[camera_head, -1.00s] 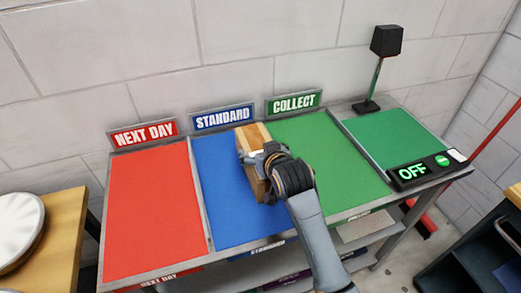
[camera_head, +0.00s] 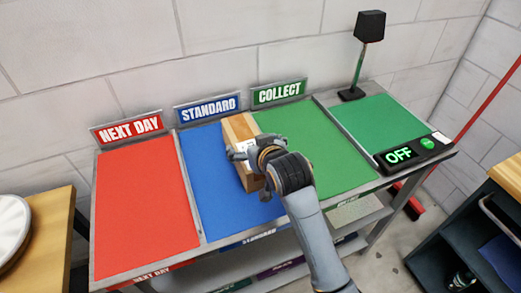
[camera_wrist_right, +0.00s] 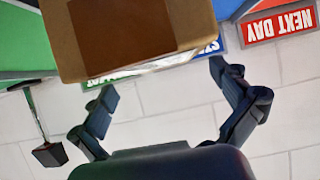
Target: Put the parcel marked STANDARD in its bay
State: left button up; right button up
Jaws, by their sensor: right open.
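A brown cardboard parcel (camera_head: 240,130) stands on the blue STANDARD bay (camera_head: 211,185), at its right side by the divider to the green bay. It also fills the top of the right wrist view (camera_wrist_right: 125,35). My right gripper (camera_head: 257,149) is open at the parcel's near side in the head view. In the wrist view its two fingers (camera_wrist_right: 165,85) are spread apart below the parcel, with a gap showing between. The parcel's label is not readable. The blue STANDARD sign (camera_head: 208,108) stands behind the bay. My left gripper is not in view.
The red NEXT DAY bay (camera_head: 147,200) lies to the left and the green COLLECT bay (camera_head: 318,150) to the right, both empty. Farther right are a green pad (camera_head: 375,125), a box reading OFF (camera_head: 405,154) and a black lamp-like post (camera_head: 361,60).

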jog(key=v, duration=0.8)
jog(key=shift+f, duration=0.1)
